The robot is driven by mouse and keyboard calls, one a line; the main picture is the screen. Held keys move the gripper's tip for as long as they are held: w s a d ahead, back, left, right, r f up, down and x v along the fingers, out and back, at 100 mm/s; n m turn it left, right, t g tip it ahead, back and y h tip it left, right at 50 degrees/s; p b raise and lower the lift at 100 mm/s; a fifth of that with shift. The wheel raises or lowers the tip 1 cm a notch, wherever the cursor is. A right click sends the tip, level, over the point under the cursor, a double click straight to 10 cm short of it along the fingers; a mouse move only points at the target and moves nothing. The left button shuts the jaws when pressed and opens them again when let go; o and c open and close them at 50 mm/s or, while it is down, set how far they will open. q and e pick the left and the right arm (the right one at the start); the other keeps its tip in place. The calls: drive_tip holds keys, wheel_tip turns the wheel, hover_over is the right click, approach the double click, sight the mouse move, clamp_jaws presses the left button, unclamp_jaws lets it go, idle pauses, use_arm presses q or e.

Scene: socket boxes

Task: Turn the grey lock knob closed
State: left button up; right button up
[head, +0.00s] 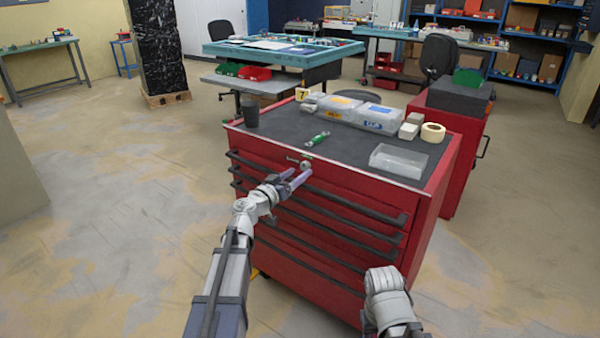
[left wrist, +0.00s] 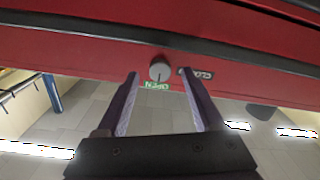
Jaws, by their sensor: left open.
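The grey lock knob (head: 306,165) is on the top front strip of the red tool cabinet (head: 330,215). In the left wrist view the round knob (left wrist: 160,71) lies just beyond and between my fingertips. A dark line on it points down at the green word OPEN (left wrist: 156,86). My left gripper (head: 297,177) is open in front of the knob, one finger each side, with no contact visible. My right gripper is not visible; only part of that arm shows.
On the cabinet top are a dark cup (head: 250,114), a green item (head: 317,138), a clear tray (head: 398,159), lidded boxes (head: 378,118) and a tape roll (head: 432,132). Dark drawer handles (head: 330,195) run below the knob. The floor to the left is clear.

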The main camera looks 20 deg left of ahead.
use_arm(q)
drive_tip(key=shift+x, duration=1)
clamp_jaws()
